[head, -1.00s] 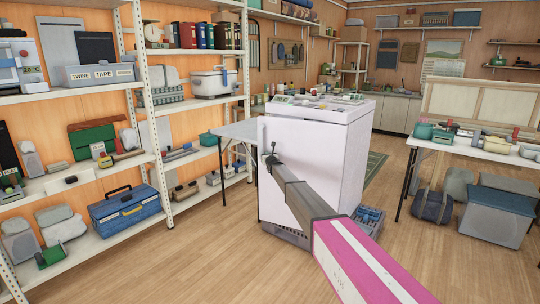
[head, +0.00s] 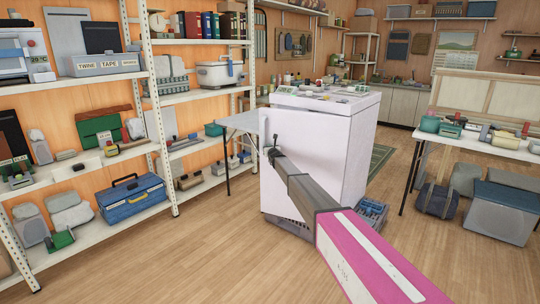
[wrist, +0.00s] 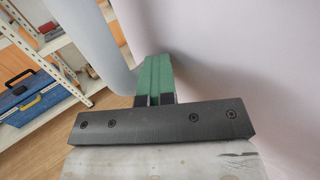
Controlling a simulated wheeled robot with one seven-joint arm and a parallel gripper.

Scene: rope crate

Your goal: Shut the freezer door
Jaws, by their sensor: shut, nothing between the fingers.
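The white freezer (head: 335,150) stands upright in the middle of the head view, its pale front facing me. A narrow pale upright edge shows at the left of its front; I cannot tell for sure how far the door stands open. My gripper (head: 271,153) is at the left part of that front, at about mid height, small and partly hidden by my arm. In the wrist view my green fingers (wrist: 154,78) are shut and empty. A pale panel (wrist: 145,25) with a rounded lower corner is beside them on the left, and a pale surface (wrist: 260,60) on the right. Contact is unclear.
Several small items lie on the freezer top. White shelving (head: 165,140) with a blue toolbox (head: 132,200) stands left. A grey table (head: 240,122) is behind the freezer's left side, a blue crate (head: 372,212) at its right foot. A loaded table (head: 490,145) stands right. The front floor is clear.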

